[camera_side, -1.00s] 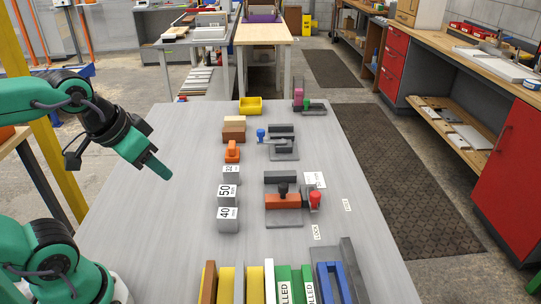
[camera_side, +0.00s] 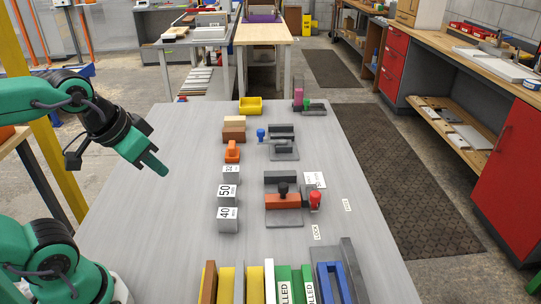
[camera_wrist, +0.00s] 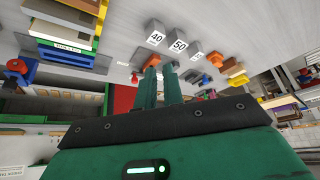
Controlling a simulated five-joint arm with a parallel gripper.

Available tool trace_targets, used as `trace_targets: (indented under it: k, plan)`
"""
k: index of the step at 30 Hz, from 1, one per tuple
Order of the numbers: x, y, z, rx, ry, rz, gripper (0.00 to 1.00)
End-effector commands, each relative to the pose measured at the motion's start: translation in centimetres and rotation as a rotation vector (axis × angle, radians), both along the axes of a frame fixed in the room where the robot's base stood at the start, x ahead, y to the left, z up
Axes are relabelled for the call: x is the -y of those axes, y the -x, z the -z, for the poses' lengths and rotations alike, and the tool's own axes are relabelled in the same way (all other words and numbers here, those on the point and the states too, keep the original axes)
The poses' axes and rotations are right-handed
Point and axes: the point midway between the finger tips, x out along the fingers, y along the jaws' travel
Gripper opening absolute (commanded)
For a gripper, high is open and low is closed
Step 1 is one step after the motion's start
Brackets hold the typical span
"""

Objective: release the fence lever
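The red-knobbed lever (camera_side: 315,201) stands at the right end of an orange-brown bar (camera_side: 284,201) on a grey fixture plate (camera_side: 285,221). A black knob (camera_side: 283,188) rises above the bar. Table labels reading LOCK (camera_side: 316,232) and what looks like FREE (camera_side: 347,205) lie near the lever. My gripper (camera_side: 162,171) is raised over the left of the table, well left of the lever and touching nothing. In the wrist view my gripper (camera_wrist: 160,70) has two green fingers with a narrow empty gap between them.
Grey blocks marked 40 (camera_side: 228,220) and 50 (camera_side: 228,194), a smaller grey block (camera_side: 231,174) and an orange piece (camera_side: 232,152) stand between my gripper and the fixture. A blue-knobbed fixture (camera_side: 261,135) is behind. Several upright boards (camera_side: 284,286) fill the front edge.

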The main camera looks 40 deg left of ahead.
Motion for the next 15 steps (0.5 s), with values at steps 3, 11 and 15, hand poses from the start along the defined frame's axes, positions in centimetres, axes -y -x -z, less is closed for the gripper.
trace_targets:
  k: [3, 11, 15]
  plan:
    - [0.1, -0.4, 0.0, 0.001, 0.005, -0.004, 0.00]
    - [0.6, -2.7, 0.1, 0.010, 0.032, -0.035, 0.00]
    - [1.2, -4.8, 0.3, 0.021, 0.058, -0.062, 0.00]
